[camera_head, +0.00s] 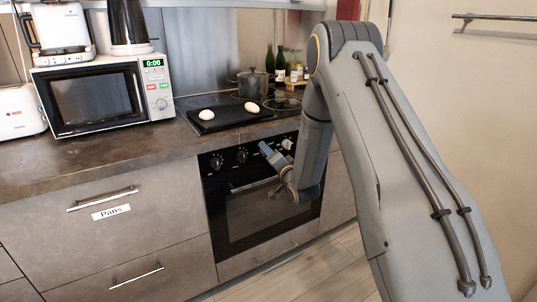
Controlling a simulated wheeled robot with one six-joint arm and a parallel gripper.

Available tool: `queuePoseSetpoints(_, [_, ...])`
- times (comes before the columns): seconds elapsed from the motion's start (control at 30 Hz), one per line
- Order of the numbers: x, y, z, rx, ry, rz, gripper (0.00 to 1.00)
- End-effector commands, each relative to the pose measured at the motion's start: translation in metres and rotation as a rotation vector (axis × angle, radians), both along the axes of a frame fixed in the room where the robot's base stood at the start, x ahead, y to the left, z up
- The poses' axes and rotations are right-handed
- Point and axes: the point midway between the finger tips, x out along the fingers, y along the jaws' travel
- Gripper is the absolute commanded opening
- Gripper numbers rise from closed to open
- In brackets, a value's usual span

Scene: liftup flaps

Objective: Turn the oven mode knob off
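The black built-in oven (250,213) sits under the counter, with its control panel along the top edge. Two dark knobs, a left knob (216,163) and a middle knob (241,156), show on the panel. A paler round knob (287,144) shows farther right, close to my arm. Which knob sets the mode cannot be read. My gripper (272,158) is in front of the panel, right of the middle knob. My wrist hides part of the panel and door. The fingers are too small and overlapped to tell their opening or any contact.
The oven door handle (255,184) runs just below the panel and passes behind my gripper. Above are a cooktop (237,115) with two pale egg-shaped items and a pot (252,84). A microwave (92,98) stands left. Drawers (120,215) flank the oven; the floor in front is clear.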

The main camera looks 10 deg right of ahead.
Motion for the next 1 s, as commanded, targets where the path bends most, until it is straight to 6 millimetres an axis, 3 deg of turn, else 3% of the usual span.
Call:
queuePoseSetpoints(0.13, [-0.0001, 0.0, 0.0001, 0.0, 0.0, 0.0, 0.47])
queuePoseSetpoints(0.3, [-0.0002, 0.0001, 0.0002, -0.001, 0.0, 0.0, 0.19])
queuePoseSetpoints(0.4, [-0.0002, 0.0, 0.0003, -0.001, 0.0, 0.0, 0.07])
queuePoseSetpoints(0.77, [-0.0001, 0.0001, -0.0001, -0.064, -0.022, 0.0, 0.07])
queuePoseSetpoints(1.0, [0.0001, 0.0002, -0.0011, -0.223, -0.073, 0.0, 0.07])
